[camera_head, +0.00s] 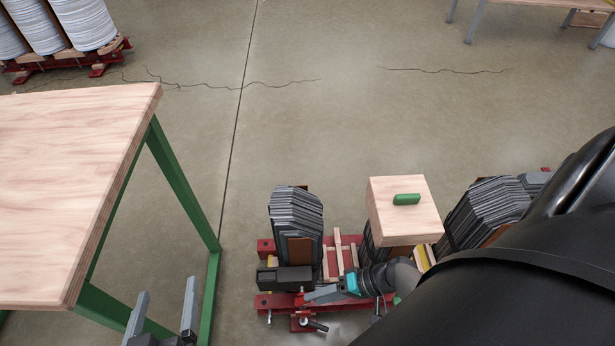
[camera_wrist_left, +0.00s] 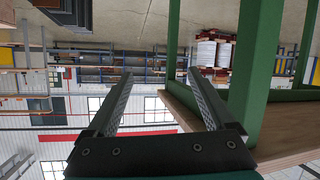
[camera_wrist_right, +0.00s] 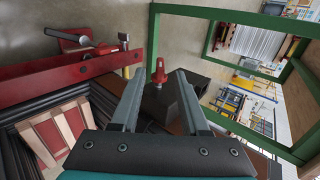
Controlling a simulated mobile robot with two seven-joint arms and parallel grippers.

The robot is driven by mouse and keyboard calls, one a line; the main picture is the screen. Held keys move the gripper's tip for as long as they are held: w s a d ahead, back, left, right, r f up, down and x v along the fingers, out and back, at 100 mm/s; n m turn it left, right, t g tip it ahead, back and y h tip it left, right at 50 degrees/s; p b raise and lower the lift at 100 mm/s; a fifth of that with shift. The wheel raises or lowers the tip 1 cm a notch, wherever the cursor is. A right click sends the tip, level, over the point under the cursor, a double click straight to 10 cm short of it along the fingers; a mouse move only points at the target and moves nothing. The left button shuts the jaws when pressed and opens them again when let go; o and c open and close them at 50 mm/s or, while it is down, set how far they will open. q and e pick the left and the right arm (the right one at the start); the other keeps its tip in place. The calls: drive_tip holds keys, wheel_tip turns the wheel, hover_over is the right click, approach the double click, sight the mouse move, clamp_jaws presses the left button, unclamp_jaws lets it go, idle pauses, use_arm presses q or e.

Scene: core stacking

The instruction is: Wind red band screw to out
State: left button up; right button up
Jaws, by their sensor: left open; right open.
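The red screw (camera_wrist_right: 159,74) stands on a dark block (camera_wrist_right: 172,104) in the right wrist view. My right gripper (camera_wrist_right: 158,80) is open, with its fingertips on either side of the screw in that view; I cannot tell whether they touch it. In the head view my right gripper (camera_head: 306,297) is low at the red clamp frame (camera_head: 276,302), beside the dark block (camera_head: 285,279), and the screw cannot be made out. My left gripper (camera_head: 165,304) is open and empty beside the table; it also shows in the left wrist view (camera_wrist_left: 160,78).
A crank handle (camera_wrist_right: 68,37) sits on the red bar in the right wrist view. A wooden table (camera_head: 70,180) with green legs is at left.

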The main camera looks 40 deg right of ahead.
sight(302, 299)
use_arm(q)
drive_tip(key=shift+s+d+r+n+t+h+b, duration=0.25)
drive_tip(key=shift+d+r+t+b, duration=0.25)
drive_tip(key=shift+t, duration=0.35)
drive_tip(key=shift+s+d+r+n+t+h+b, duration=0.15)
drive_tip(key=shift+s+d+r+t+h+b, duration=0.3)
drive_tip(key=shift+t, duration=0.4)
use_arm(e)
drive_tip(key=shift+x, duration=2.05)
use_arm(q)
drive_tip(key=shift+w+r, duration=0.1)
use_arm(e)
clamp_jaws()
